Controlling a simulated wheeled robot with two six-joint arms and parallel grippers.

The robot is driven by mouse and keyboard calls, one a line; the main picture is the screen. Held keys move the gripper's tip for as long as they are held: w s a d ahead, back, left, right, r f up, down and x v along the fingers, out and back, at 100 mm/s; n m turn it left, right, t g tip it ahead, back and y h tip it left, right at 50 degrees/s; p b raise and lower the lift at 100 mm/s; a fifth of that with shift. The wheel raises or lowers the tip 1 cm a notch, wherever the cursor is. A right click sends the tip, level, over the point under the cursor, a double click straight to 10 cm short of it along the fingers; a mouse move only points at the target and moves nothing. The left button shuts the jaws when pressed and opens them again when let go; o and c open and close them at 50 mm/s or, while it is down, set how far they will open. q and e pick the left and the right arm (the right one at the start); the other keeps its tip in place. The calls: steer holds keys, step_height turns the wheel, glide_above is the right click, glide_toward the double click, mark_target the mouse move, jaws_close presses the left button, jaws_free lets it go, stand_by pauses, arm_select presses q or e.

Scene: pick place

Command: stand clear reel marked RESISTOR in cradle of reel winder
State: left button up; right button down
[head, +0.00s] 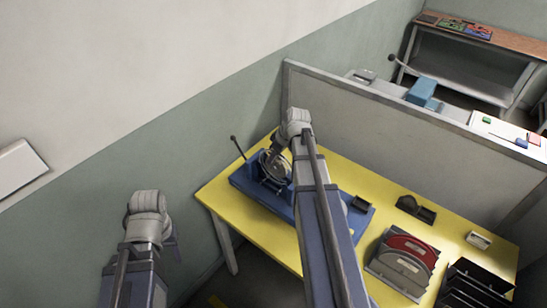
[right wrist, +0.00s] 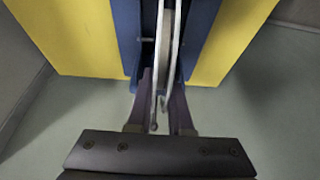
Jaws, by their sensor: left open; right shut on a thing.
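The blue reel winder (head: 250,187) stands on the yellow table, near its left end. A clear reel (head: 272,166) is upright at the winder's cradle, partly hidden by my right arm. In the right wrist view the reel (right wrist: 168,45) shows edge-on between two blue parts of the winder (right wrist: 127,35). My right gripper (head: 279,153) is shut on the reel's near edge; its fingers (right wrist: 160,92) lie on both sides. I cannot tell whether the reel rests on the cradle. Its marking is not readable. My left gripper (head: 173,240) is open and empty, left of the table.
A grey rack (head: 385,266) holds a red reel (head: 410,247) and a pale labelled one. A black rack (head: 470,288), a black dispenser (head: 416,208) and a small box (head: 478,239) are also on the yellow table (head: 222,200). A grey partition (head: 400,150) runs behind it.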

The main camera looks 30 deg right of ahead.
steer(key=shift+f, duration=0.1)
steer(key=c, duration=0.8)
jaws_free()
steer(key=shift+o, duration=0.6)
steer(key=shift+o, duration=1.2)
step_height(320, 180, up, 8)
steer(key=p, duration=0.8)
